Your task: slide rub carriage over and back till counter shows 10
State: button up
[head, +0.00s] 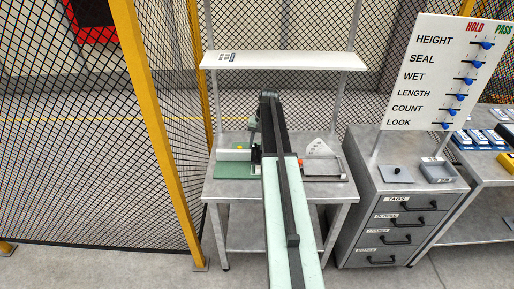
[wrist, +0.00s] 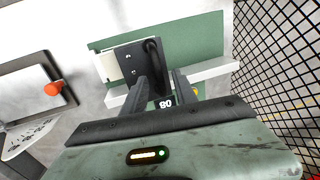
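The rub carriage (wrist: 132,65) is a dark block with an upright black bar handle, in the wrist view. It sits across a white strip on the green board (wrist: 188,34); a pale block shows at its left side. My gripper (wrist: 160,85) has its fingers apart on either side of the lower handle, with a visible gap; contact is not clear. The counter (wrist: 166,103) shows the digits 0 and 8 between my fingers, partly covered. In the head view the green board (head: 234,171) lies left on the table, and my arm hides most of the carriage.
A metal tray (wrist: 28,88) with an orange knob (wrist: 53,89) lies beside the green board. A shelf (head: 285,61) stands above the table. A mesh fence (head: 80,140) stands close on the left. A drawer cabinet (head: 398,215) with a HOLD/PASS slider board (head: 440,70) stands right.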

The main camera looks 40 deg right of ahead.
grip_shut()
dwell(1.4)
